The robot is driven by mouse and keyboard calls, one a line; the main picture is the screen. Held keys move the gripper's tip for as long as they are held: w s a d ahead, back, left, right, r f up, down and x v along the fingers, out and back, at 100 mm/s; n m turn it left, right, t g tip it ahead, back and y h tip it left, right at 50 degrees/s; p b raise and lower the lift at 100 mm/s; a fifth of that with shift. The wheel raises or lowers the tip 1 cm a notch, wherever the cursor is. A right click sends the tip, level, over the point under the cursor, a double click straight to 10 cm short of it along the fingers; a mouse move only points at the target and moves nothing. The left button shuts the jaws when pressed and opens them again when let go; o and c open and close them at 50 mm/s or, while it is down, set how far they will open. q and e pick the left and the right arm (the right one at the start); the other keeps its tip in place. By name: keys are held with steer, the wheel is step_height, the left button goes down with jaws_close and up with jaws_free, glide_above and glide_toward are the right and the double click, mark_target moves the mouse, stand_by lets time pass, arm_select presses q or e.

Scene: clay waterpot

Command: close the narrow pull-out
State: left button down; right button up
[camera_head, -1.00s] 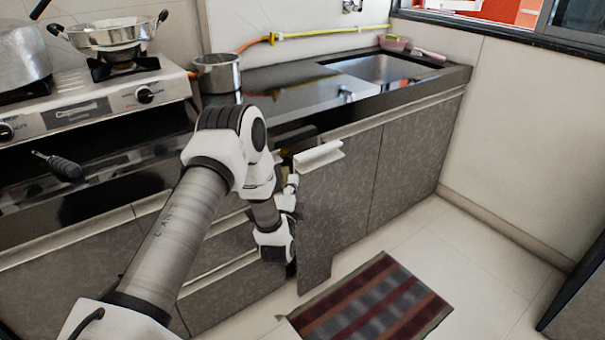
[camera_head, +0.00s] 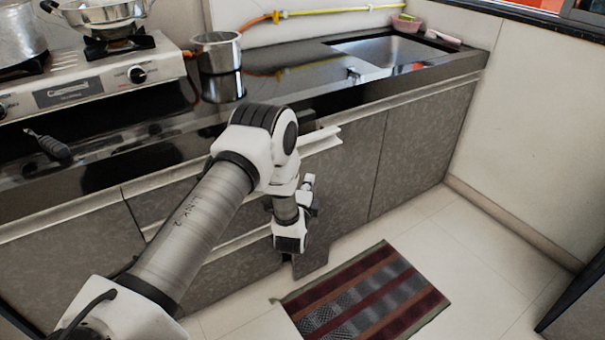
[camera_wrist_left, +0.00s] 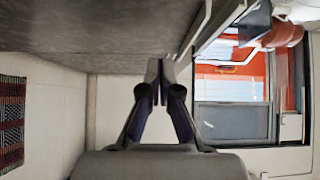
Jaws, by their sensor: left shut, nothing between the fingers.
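The narrow pull-out (camera_head: 336,205) is a tall grey front with a pale handle ledge (camera_head: 322,139) on top, under the black counter. Its handle ledge and lower corner still stand a little proud of the neighbouring fronts. My left gripper (camera_head: 312,207) is at the left part of this front, below the ledge; my arm and wrist hide the left edge. In the left wrist view its fingers (camera_wrist_left: 161,80) are shut and empty, pointing along the grey cabinet face (camera_wrist_left: 110,30). I cannot tell whether they touch the front. My right gripper is out of view.
A grey cabinet door (camera_head: 425,150) is right of the pull-out, with drawers to the left. A striped mat (camera_head: 368,300) lies on the floor in front. A stove (camera_head: 85,90), a steel pot (camera_head: 217,52) and a sink (camera_head: 385,50) are above.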

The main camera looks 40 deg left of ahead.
mark_target(305, 164)
arm_select(q)
steer(key=w+a, duration=0.2)
steer(key=a, duration=0.1)
steer(key=shift+w+a+f+b, duration=0.1)
steer(key=shift+w+a+b, duration=0.2)
steer(key=shift+w, duration=0.1)
steer(key=shift+w+a, duration=0.15)
steer(key=shift+a, duration=0.2)
